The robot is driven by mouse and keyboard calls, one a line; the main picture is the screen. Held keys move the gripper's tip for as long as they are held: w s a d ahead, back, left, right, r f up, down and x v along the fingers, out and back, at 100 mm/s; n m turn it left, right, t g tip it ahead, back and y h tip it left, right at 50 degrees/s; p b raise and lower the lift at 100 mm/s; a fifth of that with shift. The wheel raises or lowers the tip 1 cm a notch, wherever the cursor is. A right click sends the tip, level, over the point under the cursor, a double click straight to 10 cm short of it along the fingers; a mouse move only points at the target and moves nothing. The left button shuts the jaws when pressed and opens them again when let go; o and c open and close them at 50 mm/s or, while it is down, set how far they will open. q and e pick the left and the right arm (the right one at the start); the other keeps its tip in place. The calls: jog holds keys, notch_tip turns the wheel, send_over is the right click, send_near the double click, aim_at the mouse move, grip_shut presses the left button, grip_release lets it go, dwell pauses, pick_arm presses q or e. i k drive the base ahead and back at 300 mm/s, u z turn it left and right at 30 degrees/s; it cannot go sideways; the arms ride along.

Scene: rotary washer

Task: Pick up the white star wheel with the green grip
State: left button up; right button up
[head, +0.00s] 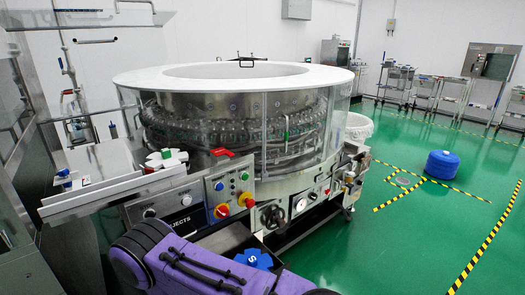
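The white star wheel (166,158) lies on the light ledge at the left front of the rotary washer (232,80). It has a lobed white body with a green grip on top, and it stands clear of any gripper. Neither my left nor my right gripper is in view.
A control panel (230,190) with coloured buttons and red-yellow knobs sits right of the star wheel. A small red part (221,152) is behind it. A blue lobed part (253,258) lies in a dark bin below. Green floor at right is mostly open, with a blue container (442,165).

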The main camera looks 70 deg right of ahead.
aim_at(168, 159)
jog(key=z, duration=2.05)
